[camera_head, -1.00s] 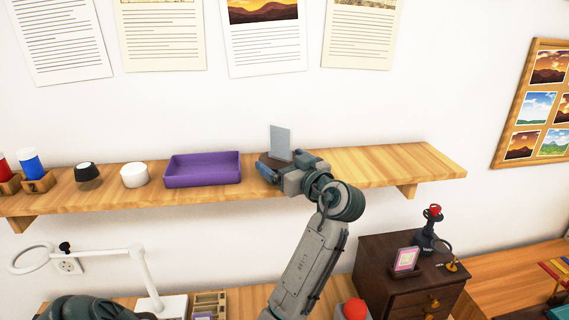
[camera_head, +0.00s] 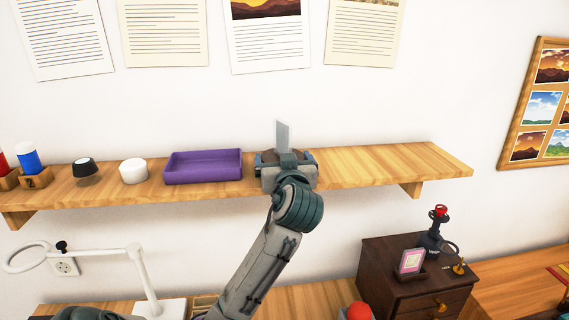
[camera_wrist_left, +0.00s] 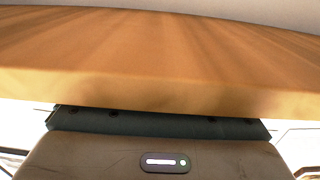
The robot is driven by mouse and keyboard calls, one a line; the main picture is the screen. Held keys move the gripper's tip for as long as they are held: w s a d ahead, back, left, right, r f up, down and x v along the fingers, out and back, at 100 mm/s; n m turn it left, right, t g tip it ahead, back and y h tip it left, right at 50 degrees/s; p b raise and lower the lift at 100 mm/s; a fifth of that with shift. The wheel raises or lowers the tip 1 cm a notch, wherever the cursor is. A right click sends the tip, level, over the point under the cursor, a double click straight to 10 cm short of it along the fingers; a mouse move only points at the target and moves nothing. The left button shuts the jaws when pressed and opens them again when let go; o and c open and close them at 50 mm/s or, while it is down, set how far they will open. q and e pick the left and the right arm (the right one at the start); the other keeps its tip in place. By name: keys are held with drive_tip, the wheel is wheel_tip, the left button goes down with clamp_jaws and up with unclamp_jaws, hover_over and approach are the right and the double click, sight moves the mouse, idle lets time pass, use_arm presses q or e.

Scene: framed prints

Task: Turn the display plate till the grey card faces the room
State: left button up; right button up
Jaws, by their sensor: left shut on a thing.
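The display plate (camera_head: 269,155) is a dark brown base on the wooden shelf, mostly hidden by my gripper. A thin pale grey card (camera_head: 282,135) stands upright on it, turned strongly so that it looks narrow. My left gripper (camera_head: 286,158) reaches it from the front, with a finger on each side of the base, shut on it. In the left wrist view only the shelf's wood and front edge (camera_wrist_left: 160,88) and part of the gripper's housing show; the plate and fingertips are not visible there. My right gripper is not in view.
A purple tray (camera_head: 203,168) stands left of the plate, close to the gripper. Further left are a white round pot (camera_head: 133,171), a dark-topped jar (camera_head: 84,168) and coloured bottles. The shelf (camera_head: 390,165) is clear to the right. Prints hang above.

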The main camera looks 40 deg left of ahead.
use_arm(q)
drive_tip(key=shift+s+a+m+t+h+b, duration=0.1)
drive_tip(key=shift+m+t+h+b, duration=0.35)
drive_tip(key=shift+m+t+h, duration=0.3)
drive_tip(key=shift+s+a+m+t+h+b, duration=0.1)
drive_tip(key=shift+m+t+h+b, duration=0.35)
drive_tip(key=shift+m+t+h, duration=0.25)
drive_tip(key=shift+t+h, duration=0.25)
drive_tip(key=shift+h, duration=0.1)
drive_tip(key=shift+r+m+h+b, duration=0.1)
drive_tip(key=shift+m+h+b, duration=0.25)
drive_tip(key=shift+m+h, duration=0.1)
drive_tip(key=o, duration=0.6)
drive_tip(key=shift+o, duration=0.2)
drive_tip(key=shift+w, duration=0.1)
drive_tip(key=shift+f, duration=0.25)
